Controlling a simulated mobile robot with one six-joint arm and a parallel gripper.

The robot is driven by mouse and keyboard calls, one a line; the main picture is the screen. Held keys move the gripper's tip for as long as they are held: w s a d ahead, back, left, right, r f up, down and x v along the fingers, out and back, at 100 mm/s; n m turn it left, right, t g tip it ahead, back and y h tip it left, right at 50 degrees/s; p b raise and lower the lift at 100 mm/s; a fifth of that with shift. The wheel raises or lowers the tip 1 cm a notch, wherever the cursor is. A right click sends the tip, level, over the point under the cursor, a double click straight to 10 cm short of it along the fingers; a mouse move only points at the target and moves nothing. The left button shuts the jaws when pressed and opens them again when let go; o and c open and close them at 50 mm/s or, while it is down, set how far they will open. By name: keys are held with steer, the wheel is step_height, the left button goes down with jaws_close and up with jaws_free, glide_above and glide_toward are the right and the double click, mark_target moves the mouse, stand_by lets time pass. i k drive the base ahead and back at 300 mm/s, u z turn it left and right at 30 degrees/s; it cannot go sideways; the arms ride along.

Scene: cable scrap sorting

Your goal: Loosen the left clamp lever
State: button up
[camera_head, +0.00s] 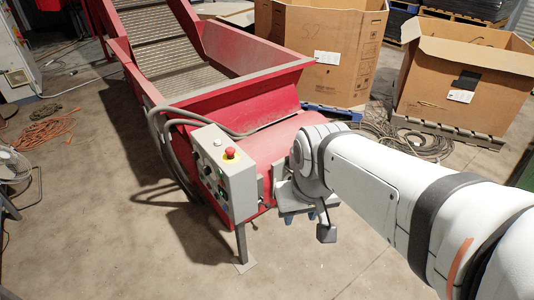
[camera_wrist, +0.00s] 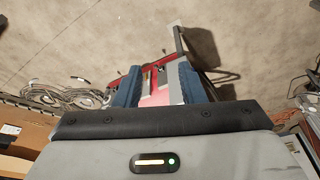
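My gripper (camera_head: 300,217) is at the lower end wall of the red conveyor hopper (camera_head: 262,145), to the right of the grey control box (camera_head: 226,172). In the wrist view its two blue fingers (camera_wrist: 158,82) stand apart, with a gap between them. Red and pale machine parts show through the gap; I see nothing clearly gripped. Small dark knob-like parts (camera_wrist: 163,51) show just beyond the fingertips, and another (camera_wrist: 120,72) near the left finger. I cannot tell which one is the left clamp lever, or whether the fingers touch it.
The control box has a red stop button (camera_head: 230,153) on top and stands by a grey leg (camera_head: 241,245). Coiled cables (camera_head: 405,139) lie behind my arm. Cardboard boxes (camera_head: 325,50) stand at the back. The concrete floor in front is clear.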

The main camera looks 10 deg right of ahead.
mark_target(268, 206)
steer(key=z, duration=0.15)
steer(key=k, duration=1.25)
steer(key=z, duration=0.45)
steer(key=i, duration=2.25)
steer(key=u, duration=0.85)
